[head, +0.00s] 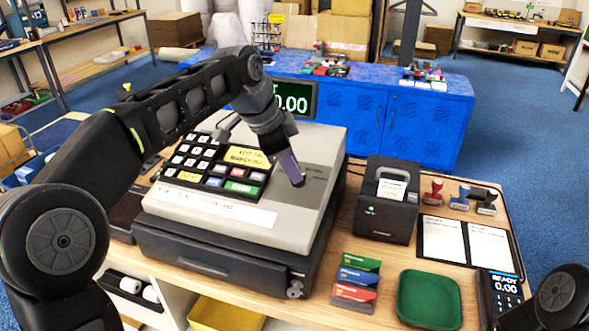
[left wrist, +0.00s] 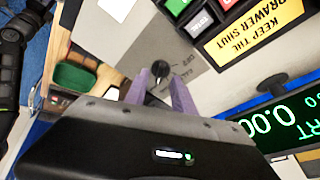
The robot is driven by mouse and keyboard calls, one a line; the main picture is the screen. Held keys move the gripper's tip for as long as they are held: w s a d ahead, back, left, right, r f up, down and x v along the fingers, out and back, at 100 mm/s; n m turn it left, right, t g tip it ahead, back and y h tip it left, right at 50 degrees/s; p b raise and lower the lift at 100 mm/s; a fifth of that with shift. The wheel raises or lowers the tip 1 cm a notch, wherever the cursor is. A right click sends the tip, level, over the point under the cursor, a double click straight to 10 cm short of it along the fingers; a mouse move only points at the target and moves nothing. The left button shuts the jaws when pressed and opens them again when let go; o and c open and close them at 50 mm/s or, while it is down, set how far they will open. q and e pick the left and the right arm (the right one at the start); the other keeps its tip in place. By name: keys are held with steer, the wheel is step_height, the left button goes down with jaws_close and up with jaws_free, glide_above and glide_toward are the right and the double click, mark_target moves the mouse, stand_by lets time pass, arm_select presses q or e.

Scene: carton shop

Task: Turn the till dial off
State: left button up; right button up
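The till (head: 232,165) stands on the wooden counter, with a keypad and a yellow label on its sloped top. My left gripper (head: 296,180) reaches down to the grey plate at the right of the till's top and hides the dial in the head view. In the left wrist view the dial (left wrist: 160,69) is a small dark knob on that grey plate, with partly readable lettering beside it. The purple fingers of my left gripper (left wrist: 160,80) are apart, one on each side of the knob. I cannot tell whether they touch it. My right gripper is out of view.
The till's display (head: 291,101) is lit green. A black printer (head: 386,222), a green tray (head: 428,299), several coloured boxes (head: 356,283), stamps (head: 460,199) and a card reader (head: 503,292) stand right of the till. A blue cabinet (head: 420,125) is behind.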

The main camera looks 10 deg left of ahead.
arm_select(q)
steer(key=shift+x, duration=1)
steer(key=shift+c, duration=0.3)
jaws_close()
